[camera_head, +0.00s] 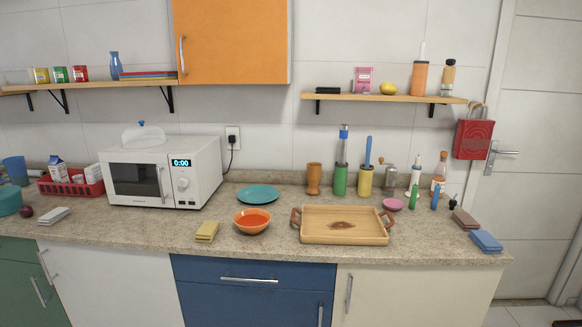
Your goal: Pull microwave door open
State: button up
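A white microwave (196,168) stands on the left part of the speckled counter, against the wall. Its door (138,183) has a dark window and looks closed. An upright handle (161,182) sits at the door's right edge, beside the control panel (184,184) with a lit 0:00 display and a round knob. A clear domed cover with a blue knob (141,124) rests on top. My gripper and arm are not in view.
On the counter (330,262), a red basket (72,187) stands left of the microwave. A wooden tray (343,237) is further right. An orange cabinet (231,42) hangs above.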

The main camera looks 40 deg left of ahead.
aim_at(139, 179)
jog(key=j+u, duration=0.1)
jog(key=u, duration=0.85)
jog(key=i+j+u, duration=0.1)
jog(key=u, duration=0.4)
jog(key=j+u, duration=0.1)
jog(key=u, duration=0.35)
jog(key=i+u, duration=0.15)
jog(key=i, duration=0.5)
jog(key=i+l+u, duration=0.2)
jog(key=i+l, duration=0.8)
jog(key=l, duration=0.1)
